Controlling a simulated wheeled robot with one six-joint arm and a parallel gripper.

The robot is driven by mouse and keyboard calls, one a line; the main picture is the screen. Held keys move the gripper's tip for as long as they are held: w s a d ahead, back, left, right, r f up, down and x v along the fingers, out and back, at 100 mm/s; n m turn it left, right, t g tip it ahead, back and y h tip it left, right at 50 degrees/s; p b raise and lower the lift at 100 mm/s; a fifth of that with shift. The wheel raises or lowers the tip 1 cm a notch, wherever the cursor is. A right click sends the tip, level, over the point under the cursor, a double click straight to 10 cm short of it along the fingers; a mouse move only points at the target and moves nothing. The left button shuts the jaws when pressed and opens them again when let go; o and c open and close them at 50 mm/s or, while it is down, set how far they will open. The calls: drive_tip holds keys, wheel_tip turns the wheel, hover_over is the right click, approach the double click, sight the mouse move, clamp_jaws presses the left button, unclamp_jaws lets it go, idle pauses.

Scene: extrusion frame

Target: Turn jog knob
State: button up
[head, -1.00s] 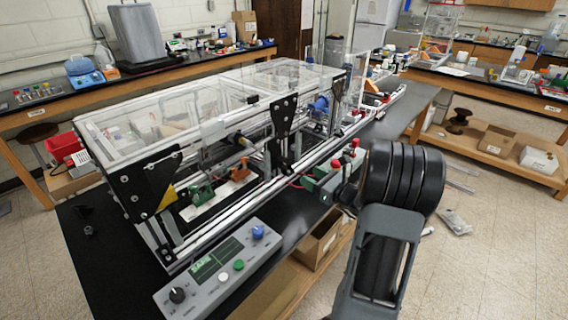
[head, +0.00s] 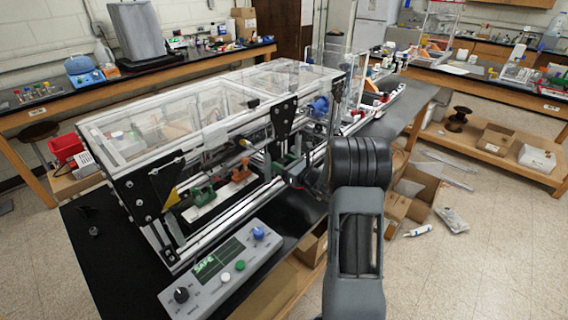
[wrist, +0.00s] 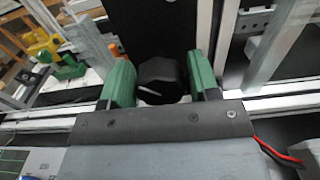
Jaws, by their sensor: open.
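A grey control panel (head: 222,270) lies on the black bench top at the front, its screen reading SAFE. It bears a black knob (head: 181,294) with a pointer at its left end and a blue knob (head: 258,232) at its far right end; I cannot read which is labelled jog. My gripper (head: 290,173) is near the extrusion frame, beyond and right of the panel, apart from both knobs. In the wrist view its green fingers (wrist: 162,72) are apart, with a dark shape behind the gap. The panel's corner (wrist: 28,163) shows there at lower left.
The extrusion frame (head: 215,212) with clear covers and black brackets stands close behind the panel and beside my gripper. Red and black wires (wrist: 275,152) run at right in the wrist view. A white button (head: 225,278) and a green button (head: 240,265) sit between the knobs.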

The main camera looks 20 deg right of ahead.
drive_tip(key=c, duration=0.7)
drive_tip(key=shift+o, duration=0.2)
drive_tip(key=shift+f+b, duration=0.1)
drive_tip(key=shift+b, duration=0.3)
drive_tip(key=n+b, duration=0.1)
drive_tip(key=b, duration=0.1)
drive_tip(key=n+b, duration=0.1)
drive_tip(key=b, duration=0.2)
drive_tip(key=shift+f+n, duration=0.3)
drive_tip(key=shift+f, duration=0.05)
drive_tip(key=n+b, duration=0.5)
drive_tip(key=b, duration=0.6)
drive_tip(key=shift+s+a+f+b, duration=0.1)
drive_tip(key=shift+a+b, duration=0.05)
drive_tip(key=shift+b, duration=0.2)
drive_tip(key=n+b, duration=0.4)
drive_tip(key=b, duration=0.3)
drive_tip(key=n+b, duration=0.2)
drive_tip(key=shift+a+r+b, duration=0.1)
drive_tip(key=shift+r+b, duration=0.2)
drive_tip(key=shift+b, duration=0.05)
drive_tip(key=shift+r, duration=0.1)
